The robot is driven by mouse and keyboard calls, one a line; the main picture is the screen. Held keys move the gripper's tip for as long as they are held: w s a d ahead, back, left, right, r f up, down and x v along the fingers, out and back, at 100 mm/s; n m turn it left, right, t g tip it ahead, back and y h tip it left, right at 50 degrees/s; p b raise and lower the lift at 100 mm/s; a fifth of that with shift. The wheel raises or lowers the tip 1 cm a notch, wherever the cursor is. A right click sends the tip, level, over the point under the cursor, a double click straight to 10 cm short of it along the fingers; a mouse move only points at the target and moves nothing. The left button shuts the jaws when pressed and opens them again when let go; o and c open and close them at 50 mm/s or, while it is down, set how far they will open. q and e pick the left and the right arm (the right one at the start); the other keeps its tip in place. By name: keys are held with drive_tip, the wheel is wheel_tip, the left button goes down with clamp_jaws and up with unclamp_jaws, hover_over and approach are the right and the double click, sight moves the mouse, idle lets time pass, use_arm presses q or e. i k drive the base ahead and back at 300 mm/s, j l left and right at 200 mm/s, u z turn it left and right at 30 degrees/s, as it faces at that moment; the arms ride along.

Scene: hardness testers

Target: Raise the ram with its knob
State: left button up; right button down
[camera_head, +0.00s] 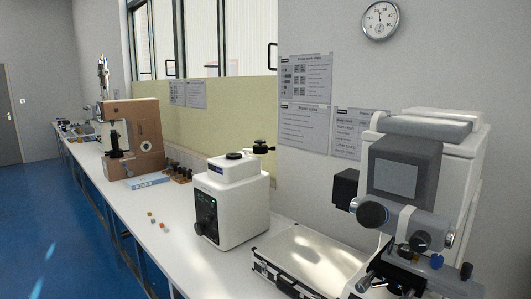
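Neither of my grippers is in view. A white boxy machine (235,205) stands on the bench in the middle. It has a round black cap (235,156) on top, a black knob (262,146) on an arm at its back right, and a dark control panel (206,214) on its front left. A larger grey and white tester (455,165) stands at the right, with a blank grey screen and a big dark round knob (372,214) on its side. Its lower parts are cut off by the frame. No ram can be clearly made out on either machine.
Several small coloured pieces (157,222) lie on the white bench (125,205). Blue floor (50,215) is clear at the left.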

sight(199, 228)
drive_tip(key=i+j, duration=0.25)
drive_tip(key=i+j+z, duration=0.1)
drive_tip(key=i+j, duration=0.15)
drive_tip(key=j, duration=0.2)
drive_tip(key=i+j, duration=0.25)
drive_tip(key=i+j+z, duration=0.1)
drive_tip(key=i+j, duration=0.15)
drive_tip(key=j, duration=0.2)
drive_tip(key=i+j, duration=0.2)
drive_tip(key=j, duration=0.2)
drive_tip(key=i+j+z, duration=0.1)
drive_tip(key=i+j, duration=0.15)
drive_tip(key=j, duration=0.1)
